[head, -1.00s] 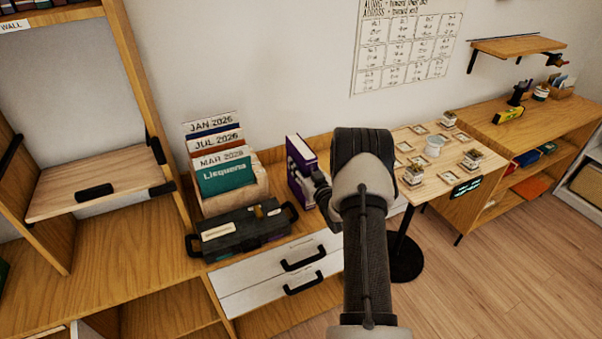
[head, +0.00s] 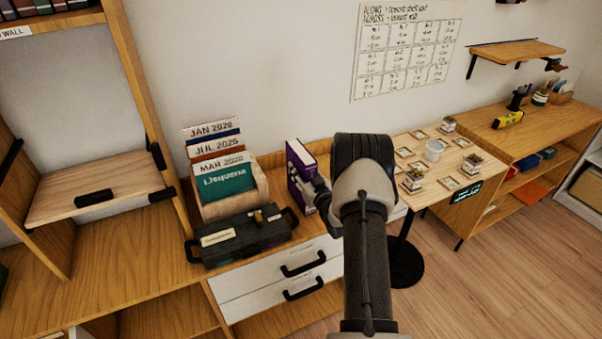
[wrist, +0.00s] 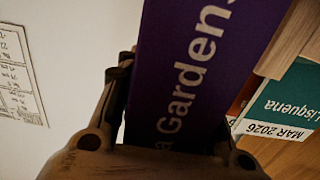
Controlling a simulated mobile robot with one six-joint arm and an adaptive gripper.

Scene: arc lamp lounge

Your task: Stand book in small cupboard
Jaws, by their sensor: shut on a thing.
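The purple book (head: 302,168) stands upright above the low wooden unit against the wall, between the file rack and the small table. My gripper (head: 322,190) is shut on it, partly hidden behind my arm. In the wrist view the purple cover with white lettering, "Gardens" in part, fills the middle (wrist: 190,60), between the fingers of my gripper (wrist: 172,120). I cannot tell whether the book's lower edge touches the surface. No small cupboard is plainly identifiable; a tall wooden unit (head: 130,75) with a lowered flap (head: 95,185) stands at the left.
A file rack (head: 225,180) with dated cards and a dark toolbox (head: 240,238) are left of the book. White drawers (head: 275,275) are below. A small table (head: 430,160) with several little items and a low shelf unit (head: 540,135) are at the right. The floor at the right is clear.

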